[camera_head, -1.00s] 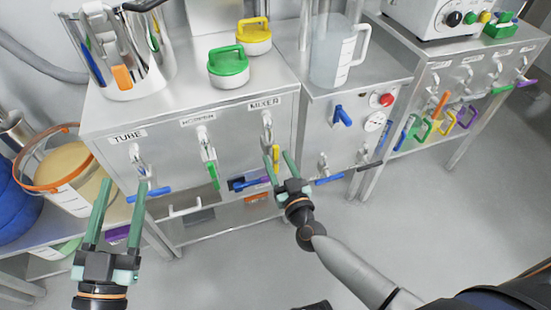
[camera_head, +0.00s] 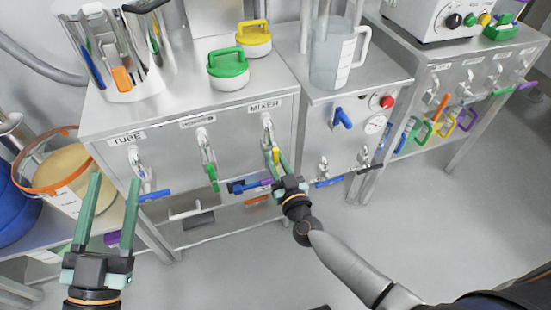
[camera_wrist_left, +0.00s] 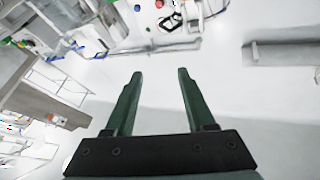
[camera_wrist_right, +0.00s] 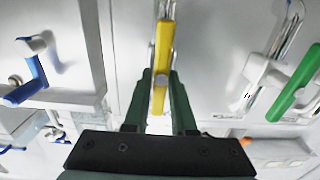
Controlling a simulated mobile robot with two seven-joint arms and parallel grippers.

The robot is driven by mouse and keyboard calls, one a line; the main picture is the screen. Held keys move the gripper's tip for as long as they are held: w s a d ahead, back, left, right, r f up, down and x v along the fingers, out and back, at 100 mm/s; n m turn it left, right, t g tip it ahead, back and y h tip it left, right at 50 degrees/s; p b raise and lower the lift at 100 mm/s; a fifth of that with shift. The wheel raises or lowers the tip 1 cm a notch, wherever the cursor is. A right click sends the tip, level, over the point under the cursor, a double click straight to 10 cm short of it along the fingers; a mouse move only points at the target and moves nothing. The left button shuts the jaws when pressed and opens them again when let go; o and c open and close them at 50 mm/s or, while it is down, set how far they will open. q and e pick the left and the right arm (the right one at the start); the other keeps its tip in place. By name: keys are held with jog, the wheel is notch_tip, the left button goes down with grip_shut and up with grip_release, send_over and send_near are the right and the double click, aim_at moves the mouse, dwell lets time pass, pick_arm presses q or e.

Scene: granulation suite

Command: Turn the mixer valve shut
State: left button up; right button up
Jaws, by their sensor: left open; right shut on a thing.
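The mixer valve is under the "MIXER" label (camera_head: 264,105) on the steel cabinet front. Its yellow handle (camera_wrist_right: 163,60) hangs down, close to vertical, in the right wrist view; it also shows in the head view (camera_head: 276,155). My right gripper (camera_wrist_right: 160,85) is shut on the lower part of the yellow handle, with a finger on each side. In the head view my right gripper (camera_head: 279,165) is at the valve, and its fingers partly cover the handle. My left gripper (camera_head: 116,190) is open and empty at the lower left, in front of the tube valve's side of the cabinet.
The hopper valve's green handle (camera_head: 212,178) hangs beside the mixer valve. The tube valve's blue handle (camera_head: 154,195) is level. A blue knob (camera_head: 343,118) and red button (camera_head: 386,102) are on the right-hand cabinet. A bucket (camera_head: 62,175) stands at left.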

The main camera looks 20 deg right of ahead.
pick_arm(q)
jog(key=shift+f, duration=0.1)
pick_arm(e)
jog(key=shift+m, duration=0.3)
grip_shut()
jog(key=shift+m, duration=0.6)
jog(key=shift+d+m+p, duration=0.15)
jog(key=shift+m+p, duration=0.15)
jog(key=shift+m, duration=0.9)
jog(key=shift+d+f+m, duration=0.1)
jog(key=shift+f+m, duration=0.05)
jog(key=shift+m, duration=1.65)
pick_arm(q)
jog(key=s+d+r+m+t+h+b, duration=0.1)
jog(key=s+r+m+h+b, duration=0.1)
jog(key=s+r+m+h, duration=0.3)
notch_tip(320, 180, up, 4)
jog(key=shift+s+f+h+b, duration=0.2)
jog(key=shift+s+h+b, duration=0.15)
jog(key=shift+h, duration=0.65)
pick_arm(e)
jog(key=m, duration=0.7)
jog(key=f+m, duration=0.1)
jog(key=m, duration=0.2)
jog(key=shift+d, duration=0.25)
